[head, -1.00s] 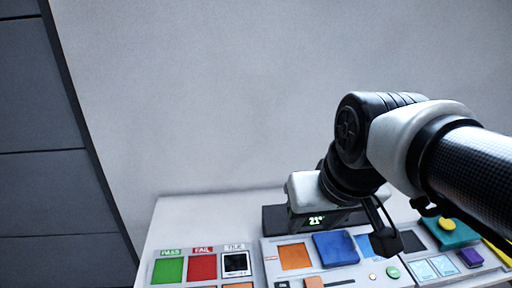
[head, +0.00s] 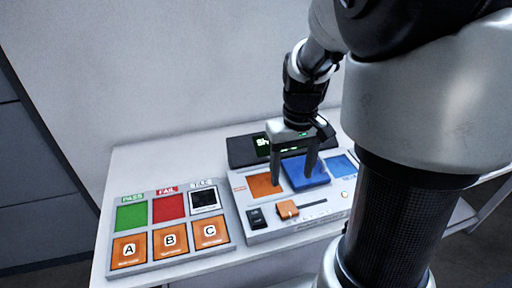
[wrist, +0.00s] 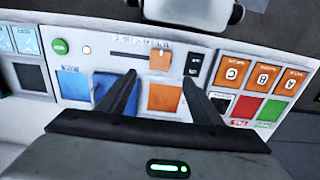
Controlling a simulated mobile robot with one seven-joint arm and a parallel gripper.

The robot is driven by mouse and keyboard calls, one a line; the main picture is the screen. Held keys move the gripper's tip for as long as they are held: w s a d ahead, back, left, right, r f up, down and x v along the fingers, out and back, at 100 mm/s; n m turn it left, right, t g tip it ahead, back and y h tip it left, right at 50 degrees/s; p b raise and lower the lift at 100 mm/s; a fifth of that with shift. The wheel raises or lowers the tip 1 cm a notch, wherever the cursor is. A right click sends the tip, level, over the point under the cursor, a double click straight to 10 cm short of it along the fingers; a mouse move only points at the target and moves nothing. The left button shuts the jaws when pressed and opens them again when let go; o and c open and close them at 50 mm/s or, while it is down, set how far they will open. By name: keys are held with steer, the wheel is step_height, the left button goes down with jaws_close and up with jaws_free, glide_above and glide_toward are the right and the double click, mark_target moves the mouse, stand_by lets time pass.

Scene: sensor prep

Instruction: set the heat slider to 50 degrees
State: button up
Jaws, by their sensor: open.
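The heat slider has an orange knob (head: 287,209) at the left end of a dark slot on the front of the grey panel (head: 262,232). The knob also shows in the wrist view (wrist: 159,60), with the slot running left from it there. The scale marks along the slot are too small to read. My gripper (head: 293,180) is open and empty, pointing down over the panel behind the slider, near the orange pad and the blue block. In the wrist view its two fingers (wrist: 160,88) are spread apart, short of the knob. A dark display (head: 262,146) with green digits is partly hidden by my gripper.
A blue block (head: 306,172) lies beside the orange pad (head: 263,186). A black switch (head: 257,218) is left of the knob. The left board has PASS (head: 131,217), FAIL (head: 169,208) and A, B, C pads (head: 129,250). My arm hides the right side.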

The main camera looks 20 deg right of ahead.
mark_target(287, 208)
step_height(287, 208, down, 13)
steer(key=b, duration=0.2)
steer(key=shift+r+b, duration=0.2)
steer(key=shift+b, duration=0.1)
jaws_close()
steer(key=d+b, duration=0.2)
steer(key=d, duration=0.7)
steer(key=shift+d+b, duration=0.25)
steer(key=shift+b, duration=0.05)
steer(key=shift+d, duration=0.5)
jaws_free()
steer(key=shift+d, duration=0.1)
